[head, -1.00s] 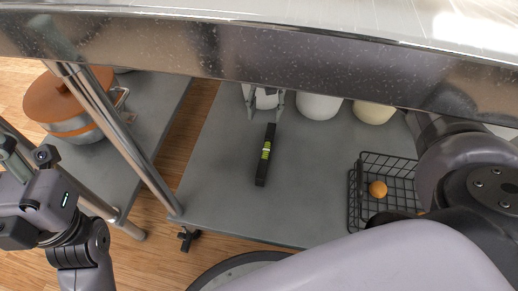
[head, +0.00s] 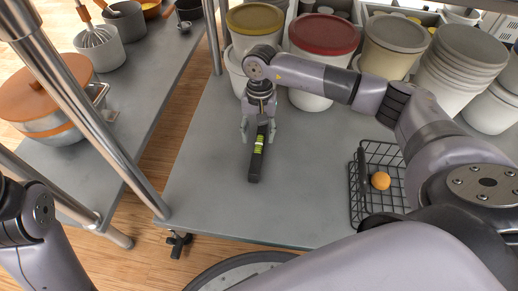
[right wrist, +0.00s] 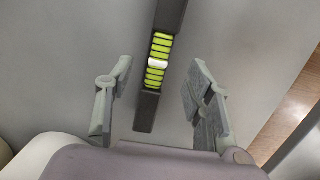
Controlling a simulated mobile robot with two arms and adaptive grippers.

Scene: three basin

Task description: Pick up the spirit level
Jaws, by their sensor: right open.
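The spirit level (head: 254,168) is a black bar with a bright green-yellow vial section, lying on the grey lower shelf (head: 320,200). In the head view it points roughly away from me. My right gripper (head: 258,130) is over its far part, with one finger on each side. In the right wrist view the level (right wrist: 146,112) runs between the two spread fingers of the right gripper (right wrist: 160,80), with gaps on both sides. The gripper holds nothing. Of my left arm only links show at the lower left; its gripper is out of view.
Lidded buckets, one red-topped (head: 323,36) and one yellow-topped (head: 254,20), stand behind the gripper. A black wire basket (head: 362,200) with an orange (head: 380,180) is to the right. An orange-lidded pot (head: 45,85) is on the left shelf. The shelf around the level is bare.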

